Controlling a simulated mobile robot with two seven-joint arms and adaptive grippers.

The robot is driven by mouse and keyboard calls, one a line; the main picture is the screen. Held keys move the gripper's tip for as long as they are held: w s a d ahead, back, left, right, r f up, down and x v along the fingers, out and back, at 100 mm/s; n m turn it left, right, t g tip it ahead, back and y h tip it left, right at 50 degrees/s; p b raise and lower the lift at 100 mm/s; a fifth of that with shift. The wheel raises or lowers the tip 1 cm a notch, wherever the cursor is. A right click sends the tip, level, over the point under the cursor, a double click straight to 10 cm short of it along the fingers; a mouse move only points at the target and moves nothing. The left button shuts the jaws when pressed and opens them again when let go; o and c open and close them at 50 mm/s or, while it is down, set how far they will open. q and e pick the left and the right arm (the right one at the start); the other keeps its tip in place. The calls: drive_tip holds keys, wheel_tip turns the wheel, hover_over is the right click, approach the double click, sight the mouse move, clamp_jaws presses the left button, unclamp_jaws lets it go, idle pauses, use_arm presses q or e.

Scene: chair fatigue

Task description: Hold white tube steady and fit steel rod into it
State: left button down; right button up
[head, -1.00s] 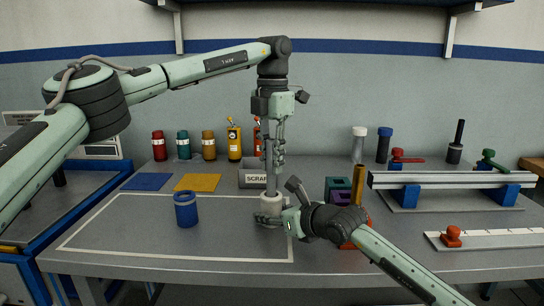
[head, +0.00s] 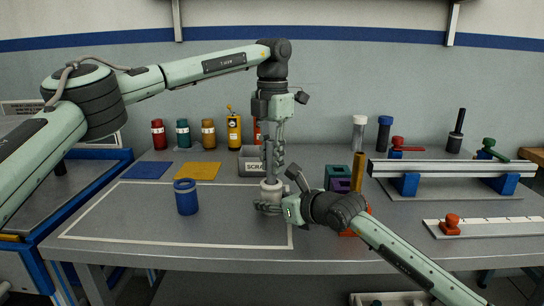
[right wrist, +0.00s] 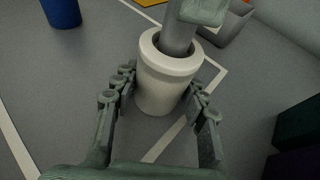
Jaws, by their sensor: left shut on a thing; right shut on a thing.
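The white tube (head: 270,191) stands upright on the bench, and my right gripper (head: 269,208) is shut around it low down. In the right wrist view the fingers (right wrist: 162,100) lie on both sides of the tube (right wrist: 167,72). My left gripper (head: 275,160) points down above the tube and is shut on the grey steel rod (head: 269,160). In the right wrist view the rod (right wrist: 178,40) is inside the tube's mouth, a little tilted in the picture, with a dark gap around it. Its lower end is hidden inside the tube.
A blue cup (head: 186,200) stands left of the tube. A grey scrap bin (head: 250,161) is behind it. Green and purple blocks (head: 340,184) are close on the right. A metal rail (head: 450,168) lies farther right.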

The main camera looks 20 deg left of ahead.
use_arm(q)
drive_tip(key=shift+f, duration=0.1)
drive_tip(key=c, duration=1.3)
unclamp_jaws()
wheel_tip(320, 180, up, 12)
drive_tip(key=shift+r, duration=0.1)
use_arm(e)
drive_tip(key=o, duration=1.3)
drive_tip(key=shift+c, duration=0.2)
